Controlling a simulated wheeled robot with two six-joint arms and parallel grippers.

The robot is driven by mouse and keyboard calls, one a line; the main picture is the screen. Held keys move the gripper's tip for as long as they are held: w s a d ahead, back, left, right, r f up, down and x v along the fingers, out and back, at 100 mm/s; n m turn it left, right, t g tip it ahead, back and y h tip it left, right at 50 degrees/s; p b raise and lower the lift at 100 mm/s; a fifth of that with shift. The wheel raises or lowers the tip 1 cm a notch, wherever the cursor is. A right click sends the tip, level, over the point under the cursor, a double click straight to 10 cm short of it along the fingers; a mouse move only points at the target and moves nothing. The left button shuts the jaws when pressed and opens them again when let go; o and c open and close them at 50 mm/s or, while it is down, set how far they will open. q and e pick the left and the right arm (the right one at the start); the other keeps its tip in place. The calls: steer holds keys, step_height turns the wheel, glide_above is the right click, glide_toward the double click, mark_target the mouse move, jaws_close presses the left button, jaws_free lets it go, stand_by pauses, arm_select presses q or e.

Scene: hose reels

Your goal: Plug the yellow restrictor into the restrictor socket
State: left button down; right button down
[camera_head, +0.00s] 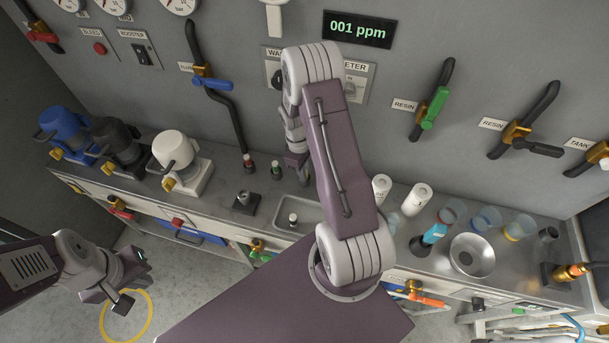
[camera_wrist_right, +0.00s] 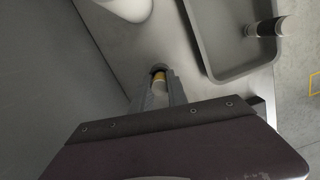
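The yellow restrictor (camera_wrist_right: 159,75), a small cylinder with a dark end, a yellow band and a pale body, sits between the fingers of my right gripper (camera_wrist_right: 160,88) in the right wrist view. The fingers flank it closely; I cannot tell whether they grip it. In the head view my right gripper (camera_head: 298,168) is low over the counter behind the sink, and the restrictor is hidden there. A dark block with a round fitting (camera_head: 246,201) on the counter may be the restrictor socket; I see no label. My left gripper (camera_head: 132,280) is open and empty, low at the left.
Red-banded (camera_head: 248,161) and green-banded (camera_head: 277,168) cylinders stand left of my right gripper. The sink (camera_head: 318,207) holds a small cylinder (camera_head: 293,218). White bottles (camera_head: 417,198), cups and a steel bowl (camera_head: 472,255) stand at right. Pump-like units (camera_head: 177,158) stand at left.

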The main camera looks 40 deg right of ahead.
steer(key=shift+w+r, duration=0.1)
steer(key=shift+r, duration=0.4)
step_height(320, 180, up, 3)
steer(key=shift+d, duration=0.1)
steer(key=s+a+r, duration=0.3)
steer(key=s+r, duration=0.4)
steer(key=s, duration=0.4)
steer(key=shift+s+a, duration=0.15)
steer(key=shift+s, duration=0.05)
